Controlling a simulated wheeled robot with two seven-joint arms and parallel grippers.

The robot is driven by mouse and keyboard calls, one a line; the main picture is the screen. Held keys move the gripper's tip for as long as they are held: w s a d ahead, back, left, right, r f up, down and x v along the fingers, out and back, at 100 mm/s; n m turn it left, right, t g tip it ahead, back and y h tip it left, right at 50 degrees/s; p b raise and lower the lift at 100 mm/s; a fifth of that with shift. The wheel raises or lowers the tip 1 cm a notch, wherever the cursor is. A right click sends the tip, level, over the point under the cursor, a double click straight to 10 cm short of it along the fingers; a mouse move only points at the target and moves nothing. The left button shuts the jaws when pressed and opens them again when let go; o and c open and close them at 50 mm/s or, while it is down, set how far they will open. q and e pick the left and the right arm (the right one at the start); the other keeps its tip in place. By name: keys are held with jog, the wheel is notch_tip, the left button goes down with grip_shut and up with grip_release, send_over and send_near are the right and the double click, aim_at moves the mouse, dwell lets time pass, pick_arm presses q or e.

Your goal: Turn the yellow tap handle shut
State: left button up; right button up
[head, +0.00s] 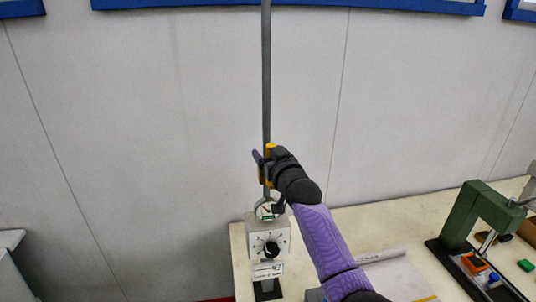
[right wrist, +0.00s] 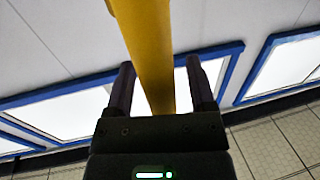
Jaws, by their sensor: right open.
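The yellow tap handle (head: 270,147) shows as a small yellow piece beside the grey vertical pipe, mostly hidden by my right gripper (head: 261,158). In the right wrist view the handle is a long yellow bar (right wrist: 146,40). It runs between the two dark fingers of my right gripper (right wrist: 158,68), with a visible gap on each side. The right gripper is open around the bar and not closed on it. My left gripper is in neither view.
The grey pipe (head: 266,75) rises above a white box (head: 267,236) with a black knob and a round gauge. A green press (head: 474,212) stands at the table's right. Papers (head: 395,275) lie on the cream table (head: 420,213).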

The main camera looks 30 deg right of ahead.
jog(key=shift+w, duration=0.35)
grip_shut()
jog(key=shift+f, duration=0.1)
dwell(1.1)
